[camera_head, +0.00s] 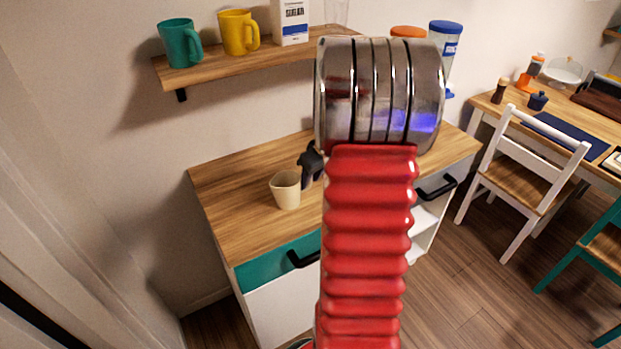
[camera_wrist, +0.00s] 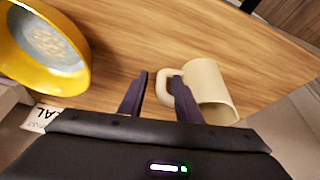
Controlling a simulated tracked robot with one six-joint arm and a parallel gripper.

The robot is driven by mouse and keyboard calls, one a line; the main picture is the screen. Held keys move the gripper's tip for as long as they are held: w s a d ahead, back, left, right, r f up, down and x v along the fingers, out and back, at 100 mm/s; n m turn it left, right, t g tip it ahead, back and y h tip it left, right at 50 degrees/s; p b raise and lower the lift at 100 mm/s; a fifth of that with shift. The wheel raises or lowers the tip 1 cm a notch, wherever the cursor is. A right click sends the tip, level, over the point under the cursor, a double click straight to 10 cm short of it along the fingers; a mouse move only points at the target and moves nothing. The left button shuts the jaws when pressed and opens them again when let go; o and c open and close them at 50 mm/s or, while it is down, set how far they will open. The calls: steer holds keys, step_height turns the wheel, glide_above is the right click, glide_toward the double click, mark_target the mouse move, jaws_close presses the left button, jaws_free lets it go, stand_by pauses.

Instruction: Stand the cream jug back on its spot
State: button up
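The cream jug (camera_head: 286,190) is on the wooden cabinet top (camera_head: 230,205), left of my arm in the head view, and looks upright there. In the wrist view the jug (camera_wrist: 210,88) is right of centre, with its handle towards my gripper (camera_wrist: 160,82). My gripper is open. One finger overlaps the handle loop and the other is on the handle's outer side, with a gap between. In the head view my arm hides most of the gripper; only a dark part shows beside the jug. I cannot make out a marked spot.
A yellow bowl-like vessel (camera_wrist: 78,82) with a pale inside is close on the left in the wrist view. A wall shelf (camera_head: 215,62) holds a teal mug (camera_head: 177,45), a yellow mug (camera_head: 235,34) and a carton (camera_head: 291,22). The cabinet top left of the jug is clear.

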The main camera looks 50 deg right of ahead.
steer(key=v, duration=1.2)
steer(key=shift+r, duration=0.1)
stand_by(0.7)
steer(key=a+r, duration=0.3)
steer(key=a, duration=0.8)
steer(key=a+r, duration=0.2)
steer(key=a, duration=0.9)
steer(key=s+a, duration=0.5)
steer(key=a, duration=0.3)
steer(key=s+a+n+t, duration=0.1)
steer(key=s+a, duration=0.4)
steer(key=a, duration=0.2)
steer(key=shift+a, duration=0.4)
